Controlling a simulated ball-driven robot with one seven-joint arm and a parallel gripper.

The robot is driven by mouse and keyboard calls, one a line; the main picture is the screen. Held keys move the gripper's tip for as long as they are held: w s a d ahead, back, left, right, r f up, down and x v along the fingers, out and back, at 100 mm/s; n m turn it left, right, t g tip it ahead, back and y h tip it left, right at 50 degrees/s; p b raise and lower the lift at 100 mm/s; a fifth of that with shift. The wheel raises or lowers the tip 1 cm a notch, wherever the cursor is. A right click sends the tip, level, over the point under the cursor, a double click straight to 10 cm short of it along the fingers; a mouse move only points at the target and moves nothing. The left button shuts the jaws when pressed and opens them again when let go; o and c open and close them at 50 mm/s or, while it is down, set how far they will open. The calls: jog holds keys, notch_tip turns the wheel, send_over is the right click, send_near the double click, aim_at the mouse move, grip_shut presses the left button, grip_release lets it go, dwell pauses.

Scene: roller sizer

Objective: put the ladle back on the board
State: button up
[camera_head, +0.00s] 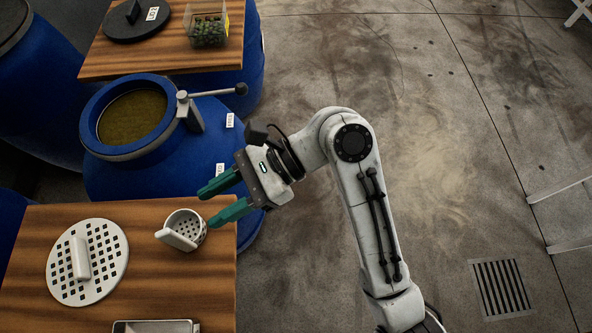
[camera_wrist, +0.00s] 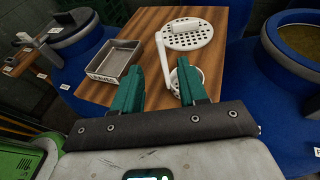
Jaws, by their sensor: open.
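A white perforated ladle (camera_head: 186,230) with a cup and a flat pale handle rests on the lower-left wooden board (camera_head: 140,280). In the wrist view, the ladle (camera_wrist: 165,65) shows between my fingers, its handle rising and its cup partly hidden by the right finger. The board (camera_wrist: 226,45) lies beyond my gripper there. My gripper (camera_head: 208,207) has teal fingers, open and empty, at the board's right edge, close to the cup. In the head view the fingers point left toward the ladle; contact cannot be told.
A white perforated disc (camera_head: 105,275) with a handle and a metal tray (camera_head: 155,326) share the board. An open blue barrel (camera_head: 150,175) with a clamp lever (camera_head: 210,92) stands behind. Another wooden board (camera_head: 170,62) holds a black lid and a clear box of green fruit.

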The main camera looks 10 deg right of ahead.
jog(key=d+f+n+t+h, duration=0.5)
jog(key=d+f+t+h, duration=0.1)
jog(key=d+f, duration=1)
jog(key=s+d+f+n+h, duration=0.1)
jog(key=s+d+n+h, duration=0.3)
jog(key=d, duration=0.6)
jog(key=s+d+f+n+h, duration=0.2)
jog(key=s+d+n+h, duration=0.2)
jog(key=s+d, duration=0.4)
jog(key=shift+s+d+f+n, duration=0.15)
jog(key=shift+s+d+n, duration=0.25)
jog(key=shift+d, duration=0.65)
jog(key=shift+w+a, duration=0.1)
